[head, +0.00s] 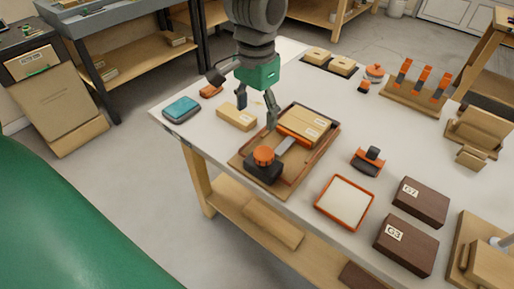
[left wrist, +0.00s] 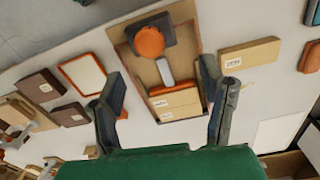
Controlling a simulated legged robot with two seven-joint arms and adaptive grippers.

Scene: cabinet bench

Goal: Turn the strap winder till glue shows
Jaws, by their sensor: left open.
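The strap winder (head: 264,172) is a black block with a round orange knob (head: 264,155), on the near left corner of a brown wooden board. A grey strap (head: 286,145) runs from it toward a pair of labelled pale wooden blocks (head: 310,123) with an orange strip along their near edge. My left gripper (head: 257,108) is open and empty, above the table behind the winder. In the left wrist view the winder knob (left wrist: 150,42) lies beyond the open fingers (left wrist: 160,74), apart from them. I see no glue clearly. My right gripper is out of view.
A pale wooden block (head: 236,117) and a teal box (head: 181,109) lie left of the board. An orange-rimmed tray (head: 344,202), an orange and black tool (head: 368,161) and dark boxes (head: 421,201) stand to the right. White tabletop is bare between them.

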